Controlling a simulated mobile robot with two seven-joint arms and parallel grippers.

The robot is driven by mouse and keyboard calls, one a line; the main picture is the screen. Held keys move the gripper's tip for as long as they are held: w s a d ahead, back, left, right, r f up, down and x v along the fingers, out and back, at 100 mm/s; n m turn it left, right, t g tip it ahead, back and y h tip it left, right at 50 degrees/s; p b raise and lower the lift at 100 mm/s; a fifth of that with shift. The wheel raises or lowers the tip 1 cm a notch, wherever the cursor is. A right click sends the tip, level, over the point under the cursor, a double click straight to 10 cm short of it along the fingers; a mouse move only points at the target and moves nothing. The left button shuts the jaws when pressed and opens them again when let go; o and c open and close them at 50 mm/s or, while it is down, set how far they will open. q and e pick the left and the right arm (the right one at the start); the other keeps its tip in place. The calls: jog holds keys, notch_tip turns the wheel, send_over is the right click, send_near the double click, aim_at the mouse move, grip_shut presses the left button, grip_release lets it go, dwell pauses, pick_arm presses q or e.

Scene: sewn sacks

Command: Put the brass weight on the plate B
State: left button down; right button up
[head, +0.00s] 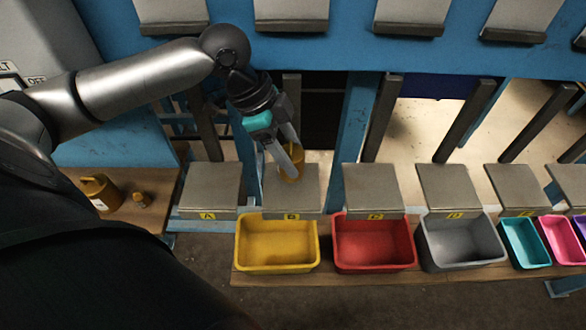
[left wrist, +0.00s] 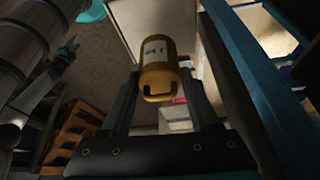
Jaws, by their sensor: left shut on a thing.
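The brass weight (head: 291,160) is a small yellow-brown cylinder held between the fingers of my left gripper (head: 294,166). In the left wrist view the brass weight (left wrist: 160,52) shows a pale label and a handle, with a finger on either side. It is over the back part of plate B (head: 278,197), a grey square plate with a yellow B tag on its front edge. I cannot tell whether its base touches the plate. The fingers hide part of the weight.
Plate A (head: 211,186) is to the left and plate C (head: 371,188) to the right. A yellow bin (head: 277,266) and a red bin (head: 374,265) stand in front. A larger brass weight (head: 101,193) and a tiny one (head: 142,200) stand on the wooden shelf at left.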

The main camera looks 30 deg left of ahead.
pick_arm(q)
jog(key=shift+w+f+b, duration=0.1)
jog(key=shift+f+b, duration=0.35)
jog(key=shift+f, duration=1.6)
jog(key=shift+f, duration=0.1)
jog(key=shift+c, duration=0.6)
grip_release()
jog(key=shift+f, duration=0.15)
jog(key=p+v, duration=0.1)
jog(key=v, duration=0.6)
jog(key=shift+r+p, duration=0.3)
jog(key=shift+r, duration=0.1)
